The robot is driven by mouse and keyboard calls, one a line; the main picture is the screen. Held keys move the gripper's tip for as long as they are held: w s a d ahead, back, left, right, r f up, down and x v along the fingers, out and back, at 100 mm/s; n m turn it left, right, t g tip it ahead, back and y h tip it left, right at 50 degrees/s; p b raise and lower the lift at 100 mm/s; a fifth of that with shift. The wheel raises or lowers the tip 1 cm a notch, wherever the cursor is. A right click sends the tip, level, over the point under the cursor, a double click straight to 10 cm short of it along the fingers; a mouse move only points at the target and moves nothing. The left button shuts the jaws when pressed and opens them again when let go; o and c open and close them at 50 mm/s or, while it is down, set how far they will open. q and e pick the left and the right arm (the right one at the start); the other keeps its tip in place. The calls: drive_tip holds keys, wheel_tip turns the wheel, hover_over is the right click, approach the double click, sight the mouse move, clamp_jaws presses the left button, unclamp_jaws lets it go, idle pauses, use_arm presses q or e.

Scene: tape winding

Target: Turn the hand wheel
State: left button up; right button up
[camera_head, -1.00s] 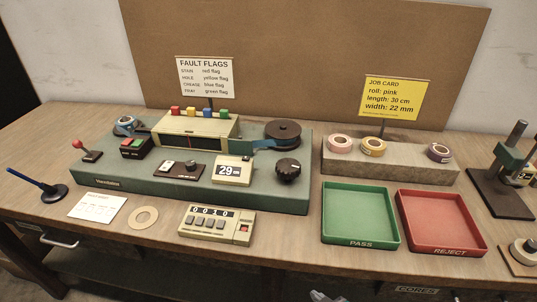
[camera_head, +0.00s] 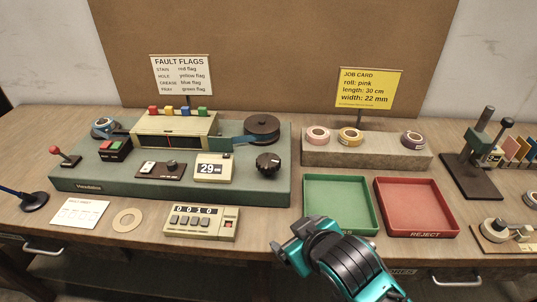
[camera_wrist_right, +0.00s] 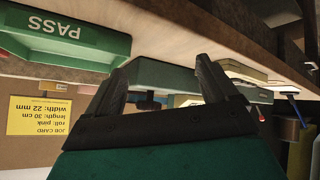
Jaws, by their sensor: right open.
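A black ribbed round knob, which looks like the hand wheel (camera_head: 268,162), sits at the right end of the green winding machine (camera_head: 240,192). It stands right of the display reading 29 and in front of the dark tape roll (camera_head: 262,127). My right gripper (camera_head: 288,236) is open and empty, in front of the machine and nearer the bench's front edge, apart from the wheel. In the right wrist view, upside down, its two black fingers (camera_wrist_right: 160,72) are spread, with a dark shape between them that I cannot identify. My left gripper is out of view.
The green PASS tray (camera_head: 308,205) lies just beyond my right gripper, with the red REJECT tray (camera_head: 415,207) beside it. A counter (camera_head: 201,222) stands to the left. Tape rolls sit on a grey block (camera_head: 365,156) behind the trays.

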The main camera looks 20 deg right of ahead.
drive_tip(key=w+a+r+n+t+y, duration=0.3)
drive_tip(key=w+a+r+n+t, duration=0.15)
drive_tip(key=w+r, duration=0.35)
drive_tip(key=w+a+r+n+t+y, duration=0.2)
drive_tip(key=w+a+r+n+t, duration=0.25)
drive_tip(key=r, duration=0.55)
drive_tip(key=s+a+r+n+g+y, duration=0.1)
drive_tip(key=a+r+n+g+y, duration=0.2)
drive_tip(key=a+n+g+y, duration=0.6)
drive_tip(key=a+r+n+g+y, duration=0.3)
drive_tip(key=a+n+y, duration=0.3)
drive_tip(key=n, duration=0.8)
drive_tip(key=n+g+h, duration=0.5)
drive_tip(key=g+h, duration=0.1)
drive_tip(key=h, duration=1.4)
hover_over(268, 160)
wheel_tip(268, 160, down, 6)
wheel_tip(268, 160, down, 12)
drive_tip(key=shift+d+f, duration=0.1)
drive_tip(key=shift+f, duration=0.05)
